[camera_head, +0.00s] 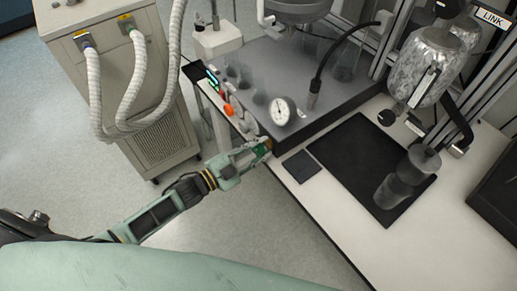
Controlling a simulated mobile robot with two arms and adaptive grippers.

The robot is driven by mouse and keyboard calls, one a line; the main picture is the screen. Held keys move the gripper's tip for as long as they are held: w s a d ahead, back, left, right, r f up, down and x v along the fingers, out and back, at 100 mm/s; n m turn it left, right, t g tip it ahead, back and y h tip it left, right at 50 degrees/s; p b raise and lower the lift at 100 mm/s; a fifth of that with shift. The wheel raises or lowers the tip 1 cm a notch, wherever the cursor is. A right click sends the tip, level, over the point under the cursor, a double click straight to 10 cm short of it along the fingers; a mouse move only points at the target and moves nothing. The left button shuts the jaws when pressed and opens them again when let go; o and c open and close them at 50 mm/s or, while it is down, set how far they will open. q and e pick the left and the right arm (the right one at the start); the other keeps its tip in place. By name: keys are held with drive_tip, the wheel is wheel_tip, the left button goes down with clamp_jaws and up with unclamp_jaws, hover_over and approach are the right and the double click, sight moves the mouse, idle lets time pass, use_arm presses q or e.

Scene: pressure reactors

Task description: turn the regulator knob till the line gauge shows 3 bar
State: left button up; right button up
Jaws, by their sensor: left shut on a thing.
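The line gauge (282,110) is a round white dial with a dark needle, at the front of the grey reactor base. Its numbers are too small to read. My left gripper (263,147) reaches in from the left to the bench's front edge, just below the gauge. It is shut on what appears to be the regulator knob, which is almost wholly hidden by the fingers. My right gripper is not in view.
An orange knob (228,109) and small lit controls are on the base's front, left of the gauge. A black mat (345,150) bears a grey cylinder (391,192). A reactor vessel (422,66) hangs at right. A hosed cabinet (150,145) stands left; the floor between is clear.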

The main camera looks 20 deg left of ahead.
use_arm(q)
drive_tip(key=shift+s+d+f, duration=0.2)
drive_tip(key=shift+s+f, duration=0.1)
drive_tip(key=shift+f, duration=0.1)
drive_tip(key=o, duration=0.9)
drive_tip(key=shift+o, duration=0.6)
drive_tip(key=shift+w+r, duration=0.1)
drive_tip(key=shift+r, duration=0.1)
drive_tip(key=shift+a, duration=0.2)
drive_tip(key=v, duration=1.2)
drive_tip(key=shift+d, duration=0.1)
